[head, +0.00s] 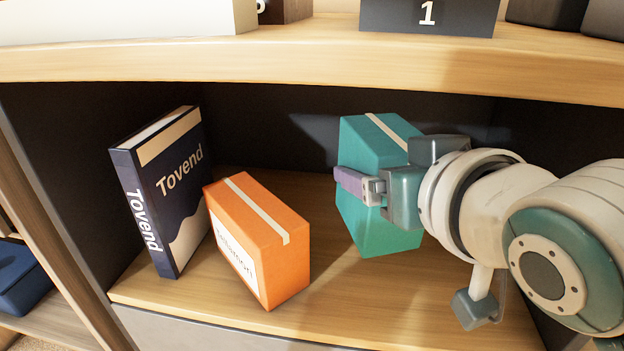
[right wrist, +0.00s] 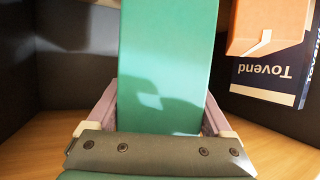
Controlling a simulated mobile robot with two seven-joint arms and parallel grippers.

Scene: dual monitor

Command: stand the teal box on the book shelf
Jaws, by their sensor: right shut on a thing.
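The teal box (head: 377,228) is upright inside the shelf compartment, right of the orange box, with a cream tape strip on its top. It also fills the middle of the right wrist view (right wrist: 168,70). My right gripper (head: 360,188) is shut on it, with one purple finger on each side in the right wrist view (right wrist: 162,112). The box's bottom is at or very near the shelf board (head: 330,290); I cannot tell if it touches. My left gripper is in neither view.
A dark blue "Tovend" book (head: 165,190) stands at the left. An orange box (head: 262,240) stands right beside it. An upper shelf board (head: 300,62) runs close above. The compartment's dark back wall (head: 270,130) is behind. Bare board lies between the orange and teal boxes.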

